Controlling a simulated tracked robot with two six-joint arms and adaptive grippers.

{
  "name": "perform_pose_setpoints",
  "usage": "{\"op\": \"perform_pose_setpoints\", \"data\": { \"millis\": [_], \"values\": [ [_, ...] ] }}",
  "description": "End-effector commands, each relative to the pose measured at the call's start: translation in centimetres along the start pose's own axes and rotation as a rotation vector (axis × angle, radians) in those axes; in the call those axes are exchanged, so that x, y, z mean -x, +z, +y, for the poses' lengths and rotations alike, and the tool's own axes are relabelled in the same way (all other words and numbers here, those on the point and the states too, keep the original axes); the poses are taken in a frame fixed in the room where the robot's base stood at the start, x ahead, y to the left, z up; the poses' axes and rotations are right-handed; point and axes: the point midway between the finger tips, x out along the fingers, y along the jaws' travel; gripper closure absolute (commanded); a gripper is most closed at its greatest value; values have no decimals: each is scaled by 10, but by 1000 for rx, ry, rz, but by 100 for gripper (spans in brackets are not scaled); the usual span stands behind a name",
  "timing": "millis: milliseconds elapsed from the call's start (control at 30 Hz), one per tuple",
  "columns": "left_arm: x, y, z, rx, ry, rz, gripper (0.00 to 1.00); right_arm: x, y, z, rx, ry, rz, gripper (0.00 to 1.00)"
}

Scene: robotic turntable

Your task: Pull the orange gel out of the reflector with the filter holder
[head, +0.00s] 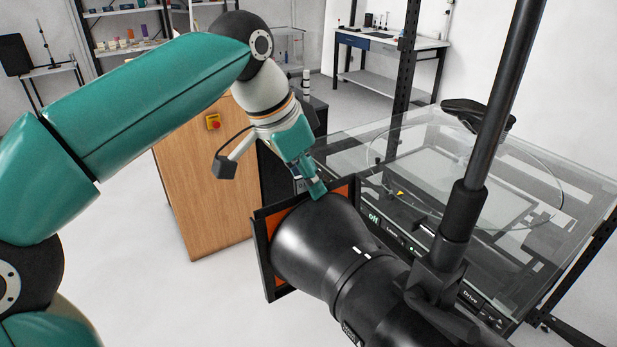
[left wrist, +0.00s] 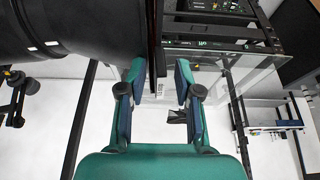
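The black reflector (head: 315,243) is a large dark cone with a square black filter holder (head: 263,262) at its mouth. The orange gel (head: 344,192) shows in the holder's corners; the reflector hides the rest. My left gripper (head: 318,191) is at the holder's upper edge, pointing down at it. In the left wrist view, the left gripper (left wrist: 159,72) has its fingers spread, with the holder's thin edge (left wrist: 156,30) lying in line with the gap between the tips. I cannot tell whether either finger touches it. The reflector (left wrist: 75,25) is close beside the left finger. My right gripper is not in view.
A glass turntable (head: 520,190) with a dark control front stands right of the reflector. A black stand pole (head: 497,100) rises beside the lamp. A wooden cabinet (head: 205,190) with a red button stands behind the gripper. The floor at left is clear.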

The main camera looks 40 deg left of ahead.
Motion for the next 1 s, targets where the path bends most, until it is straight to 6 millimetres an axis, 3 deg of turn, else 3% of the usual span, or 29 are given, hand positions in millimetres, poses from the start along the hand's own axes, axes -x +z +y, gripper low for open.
{"op": "perform_pose_setpoints", "data": {
  "millis": [300,467,1000],
  "values": [
    [0,0,0,-1,1,-1,61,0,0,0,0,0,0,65],
    [12,-1,0,-1,0,2,61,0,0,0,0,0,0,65],
    [99,-2,0,-1,0,1,61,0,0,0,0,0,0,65]
  ]
}}
